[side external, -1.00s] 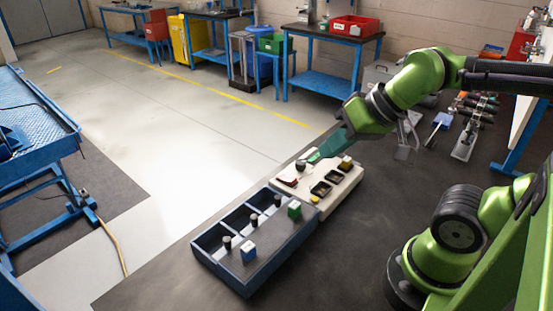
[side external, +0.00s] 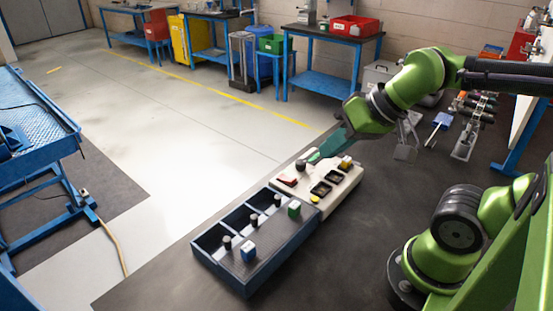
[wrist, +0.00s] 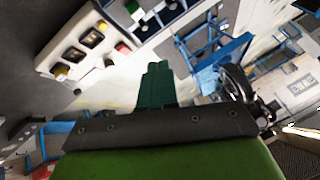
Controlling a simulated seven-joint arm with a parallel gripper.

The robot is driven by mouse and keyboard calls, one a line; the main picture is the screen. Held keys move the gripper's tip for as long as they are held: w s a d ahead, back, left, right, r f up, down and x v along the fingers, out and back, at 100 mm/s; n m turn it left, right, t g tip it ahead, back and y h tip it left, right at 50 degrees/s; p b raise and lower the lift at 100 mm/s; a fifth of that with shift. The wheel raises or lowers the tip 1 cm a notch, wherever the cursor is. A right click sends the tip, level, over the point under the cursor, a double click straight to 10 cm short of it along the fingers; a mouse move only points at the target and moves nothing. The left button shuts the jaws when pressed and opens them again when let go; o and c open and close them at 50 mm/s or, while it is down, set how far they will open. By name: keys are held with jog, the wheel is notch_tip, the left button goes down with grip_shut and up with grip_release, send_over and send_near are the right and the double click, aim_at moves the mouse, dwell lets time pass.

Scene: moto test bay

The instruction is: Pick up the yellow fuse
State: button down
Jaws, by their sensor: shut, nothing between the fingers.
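The yellow fuse (side external: 346,162) stands upright at the far right end of the cream panel (side external: 326,207). It also shows in the wrist view (wrist: 62,73) at the panel's lower left end. My gripper (side external: 312,157) is shut and empty. Its teal fingers are beside the black knob at the panel's far left, apart from the fuse and left of it. In the wrist view the fingers (wrist: 158,66) are together and point past the panel, with the fuse well off to their left.
The panel carries two black sockets, a red switch (side external: 287,181) and a yellow button (side external: 314,198). A dark blue tray (side external: 272,263) adjoins it, holding a blue fuse (side external: 248,251), a green fuse (side external: 294,209) and black pegs.

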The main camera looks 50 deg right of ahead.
jog(key=c, duration=0.8)
grip_release()
